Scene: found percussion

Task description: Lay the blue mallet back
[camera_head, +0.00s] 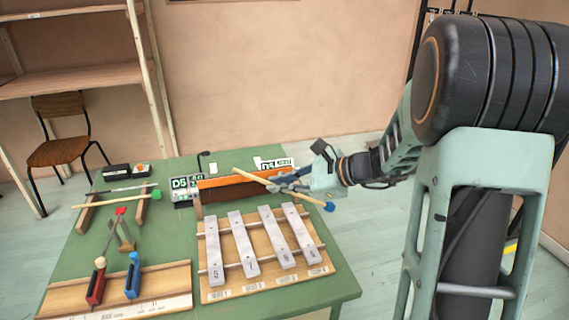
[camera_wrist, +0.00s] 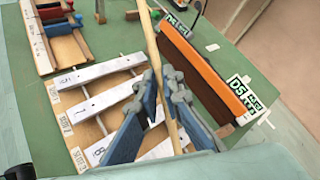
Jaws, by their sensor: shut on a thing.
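The blue mallet is a pale wooden stick (camera_head: 250,176) with a blue head (camera_head: 330,206). My gripper (camera_head: 278,186) is shut on its stick and holds it above the table, near the orange-brown bar and the metal-bar instrument. The head points to the lower right. In the wrist view the stick (camera_wrist: 149,32) runs between the blue fingers (camera_wrist: 161,85); its head is out of sight there. A wooden rest with two supports (camera_head: 143,208) stands at the left of the table. A green-headed mallet (camera_head: 100,200) lies across it.
The instrument with several grey bars (camera_head: 242,245) lies at the front right. A wooden tray (camera_head: 170,277) with red (camera_head: 96,287) and blue (camera_head: 133,275) handled things is at the front left. The orange-brown bar (camera_head: 230,180) and a D5 display (camera_head: 185,187) stand behind.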

